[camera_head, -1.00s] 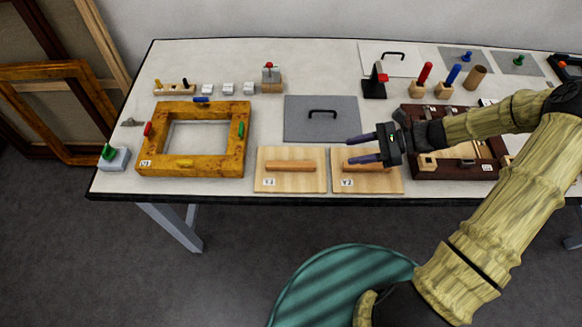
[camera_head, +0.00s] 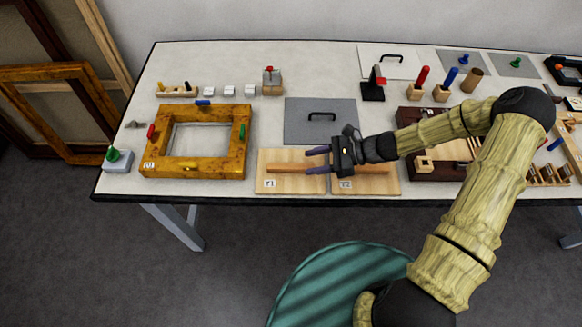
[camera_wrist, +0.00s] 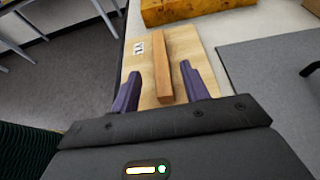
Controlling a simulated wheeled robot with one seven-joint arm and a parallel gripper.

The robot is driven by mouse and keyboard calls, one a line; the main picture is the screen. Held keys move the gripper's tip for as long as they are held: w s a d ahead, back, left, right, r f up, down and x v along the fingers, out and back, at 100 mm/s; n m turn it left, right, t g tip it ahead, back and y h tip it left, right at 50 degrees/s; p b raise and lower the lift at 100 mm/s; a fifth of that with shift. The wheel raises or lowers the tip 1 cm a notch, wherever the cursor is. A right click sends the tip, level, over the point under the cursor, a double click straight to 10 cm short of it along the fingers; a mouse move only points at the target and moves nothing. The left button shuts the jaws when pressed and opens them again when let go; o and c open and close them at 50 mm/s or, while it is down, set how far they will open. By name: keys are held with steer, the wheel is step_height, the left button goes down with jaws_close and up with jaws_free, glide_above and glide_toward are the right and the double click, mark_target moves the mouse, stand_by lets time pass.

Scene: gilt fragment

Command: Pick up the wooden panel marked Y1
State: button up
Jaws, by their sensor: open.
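The wooden panel marked Y1 (camera_head: 283,184) lies flat near the front edge of the table, with a long wooden bar handle (camera_head: 290,169) on it. In the wrist view the Y1 panel (camera_wrist: 151,61) shows ahead, its label at the left and its bar handle (camera_wrist: 188,75) upright between my fingers. My gripper (camera_head: 318,161) is open, with purple fingers pointing left over the right part of the Y1 panel. In the wrist view my fingertips (camera_wrist: 160,83) stand either side of the near part of the handle, apparently without gripping it. Height above the panel is unclear.
Panel Y2 (camera_head: 350,187) lies right beside Y1, partly under my gripper. A gilt frame (camera_head: 150,168) is left of Y1. A grey board with a black handle (camera_head: 300,130) lies behind. A dark tray (camera_head: 420,118) stands to the right. The table's front edge is close.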

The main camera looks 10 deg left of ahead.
mark_target(293, 166)
steer(key=shift+s+a+f, duration=0.1)
steer(key=shift+a+f, duration=0.05)
steer(key=shift+a, duration=0.15)
steer(key=shift+p+x, duration=1.05)
steer(key=shift+x, duration=1.6)
steer(key=shift+d, duration=0.1)
jaws_close()
step_height(293, 166, up, 10)
steer(key=b, duration=0.1)
steer(key=shift+b, duration=0.4)
